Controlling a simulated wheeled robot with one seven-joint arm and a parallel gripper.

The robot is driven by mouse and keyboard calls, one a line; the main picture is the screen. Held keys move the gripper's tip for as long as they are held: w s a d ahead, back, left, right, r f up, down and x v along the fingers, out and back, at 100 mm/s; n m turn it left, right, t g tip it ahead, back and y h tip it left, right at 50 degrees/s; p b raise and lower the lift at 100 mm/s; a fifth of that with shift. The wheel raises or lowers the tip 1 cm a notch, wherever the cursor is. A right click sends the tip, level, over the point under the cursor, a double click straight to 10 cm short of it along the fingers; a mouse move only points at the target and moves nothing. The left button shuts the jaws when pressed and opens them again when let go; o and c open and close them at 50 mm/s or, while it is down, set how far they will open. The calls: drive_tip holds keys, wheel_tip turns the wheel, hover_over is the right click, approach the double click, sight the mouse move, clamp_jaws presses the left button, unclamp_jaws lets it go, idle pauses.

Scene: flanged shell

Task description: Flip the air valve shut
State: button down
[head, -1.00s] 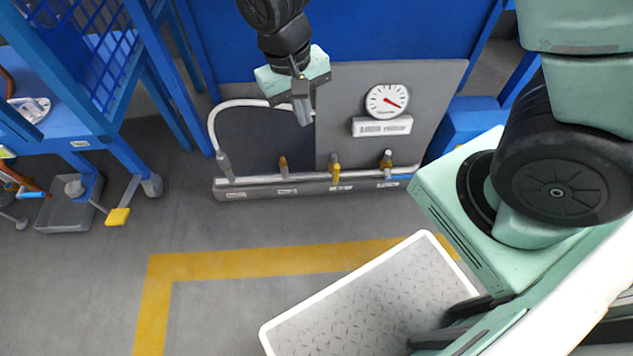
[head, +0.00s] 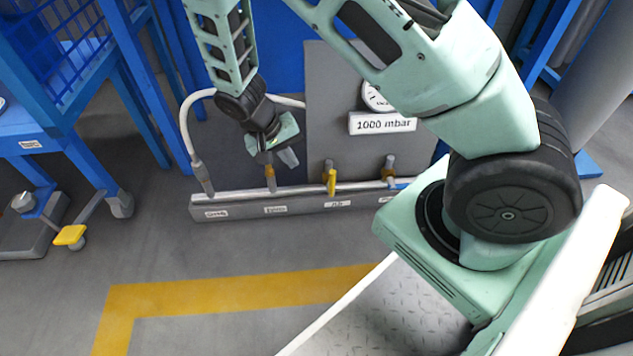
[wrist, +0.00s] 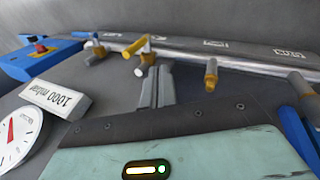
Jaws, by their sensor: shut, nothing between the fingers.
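A row of valves runs along a pale pipe at the foot of a grey panel. The wrist view shows this lever (wrist: 137,45) angled across the pipe. Another valve (head: 270,178) with an ochre handle is to its left; it also shows in the wrist view (wrist: 211,74). My gripper (head: 290,159) is shut and empty. In the wrist view its fingertips (wrist: 157,72) are close to the yellow-levered valve; contact is unclear.
A gauge (wrist: 18,135) sits by a plate (head: 382,123) reading 1000 mbar. A further valve (head: 388,166) stands at right. A blue cart (head: 30,140) is left; the floor before the pipe is clear.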

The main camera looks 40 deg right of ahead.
drive_tip(key=b, duration=0.9)
hover_over(329, 187)
drive_tip(key=w+a, duration=0.1)
drive_tip(key=a, duration=0.1)
wheel_tip(329, 187, down, 9)
drive_tip(key=shift+s+d+t+y+p, duration=0.15)
drive_tip(key=shift+t+y+p, duration=0.15)
drive_tip(key=shift+p, duration=0.15)
